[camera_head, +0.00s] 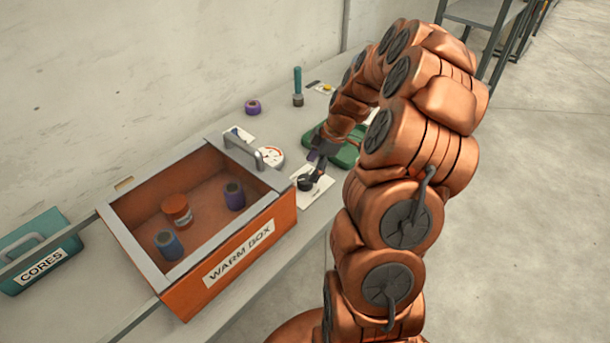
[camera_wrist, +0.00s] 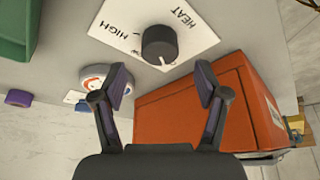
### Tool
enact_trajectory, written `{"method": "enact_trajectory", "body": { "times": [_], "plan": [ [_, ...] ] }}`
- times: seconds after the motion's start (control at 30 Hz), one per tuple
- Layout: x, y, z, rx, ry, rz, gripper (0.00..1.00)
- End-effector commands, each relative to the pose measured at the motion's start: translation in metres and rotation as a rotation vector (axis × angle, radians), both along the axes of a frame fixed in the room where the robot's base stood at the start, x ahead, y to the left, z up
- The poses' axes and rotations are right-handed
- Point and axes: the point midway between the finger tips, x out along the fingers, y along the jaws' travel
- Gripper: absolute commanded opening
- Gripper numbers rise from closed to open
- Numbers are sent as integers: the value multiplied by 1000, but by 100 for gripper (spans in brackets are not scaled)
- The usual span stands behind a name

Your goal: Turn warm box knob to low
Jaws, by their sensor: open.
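The orange warm box (camera_head: 190,297) stands open-topped on the bench, and its side also shows in the wrist view (camera_wrist: 180,112). The black knob (camera_head: 305,183) sits on a white plate (camera_head: 322,187) beside the box. In the wrist view the knob (camera_wrist: 160,44) is just beyond my fingertips, on the plate (camera_wrist: 120,25) marked HIGH and HEAT. A white pointer mark shows on the knob's side nearest my fingers. No LOW label is legible. My gripper (camera_wrist: 161,76) is open, its two fingers apart and empty, short of the knob; in the head view it is close above the knob.
The box holds an orange container (camera_head: 176,208), a purple core (camera_head: 235,197) and a blue core (camera_head: 168,244). A green object (camera_head: 345,154) lies close behind my gripper. A teal CORES bin (camera_head: 38,245) is far left.

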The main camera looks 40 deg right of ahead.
Motion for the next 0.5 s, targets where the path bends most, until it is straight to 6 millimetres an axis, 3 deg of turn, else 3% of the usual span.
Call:
{"method": "enact_trajectory", "body": {
  "times": [0.2,0.5],
  "plan": [
    [6,10,-29,2,4,0,73],
    [11,17,-47,0,0,1,73]
  ]
}}
